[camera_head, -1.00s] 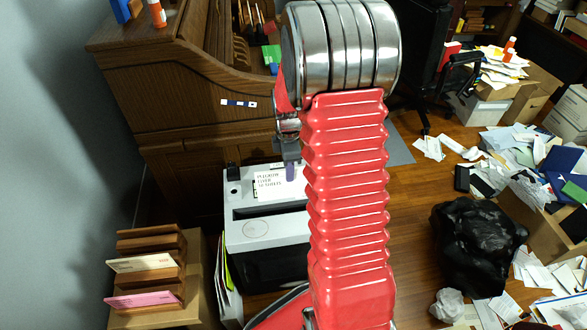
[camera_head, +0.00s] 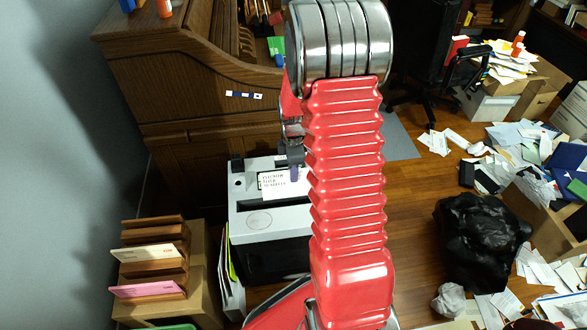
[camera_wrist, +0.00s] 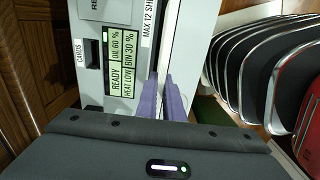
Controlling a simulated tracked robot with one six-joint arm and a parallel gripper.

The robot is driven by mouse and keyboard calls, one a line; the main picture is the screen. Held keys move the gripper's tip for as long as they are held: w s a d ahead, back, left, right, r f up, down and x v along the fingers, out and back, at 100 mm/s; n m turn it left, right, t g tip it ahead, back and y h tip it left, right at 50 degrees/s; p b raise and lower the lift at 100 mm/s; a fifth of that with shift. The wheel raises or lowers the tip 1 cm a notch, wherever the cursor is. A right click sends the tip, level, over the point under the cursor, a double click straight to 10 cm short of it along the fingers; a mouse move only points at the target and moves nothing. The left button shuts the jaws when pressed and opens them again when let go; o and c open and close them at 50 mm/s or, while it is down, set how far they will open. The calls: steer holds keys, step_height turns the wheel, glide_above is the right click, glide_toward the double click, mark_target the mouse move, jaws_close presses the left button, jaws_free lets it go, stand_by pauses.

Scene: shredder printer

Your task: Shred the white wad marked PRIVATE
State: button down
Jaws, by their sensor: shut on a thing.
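The shredder (camera_head: 270,246) is a white and black machine standing before the wooden desk, its top toward me. In the wrist view, its display (camera_wrist: 120,62) reads READY, OIL 60%, HEAT LOW, BIN 30%, with a dark slot beside it. My gripper (camera_head: 295,170) is over the shredder's top, near its white label.
My red arm hides the shredder's right side. A roll-top desk (camera_head: 200,100) stands behind it. A box with wooden letter racks (camera_head: 155,262) is at left. A black bag (camera_head: 480,235) and scattered papers cover the right floor. Bare floor lies between shredder and bag.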

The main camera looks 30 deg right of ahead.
steer(key=shift+f, duration=2.2)
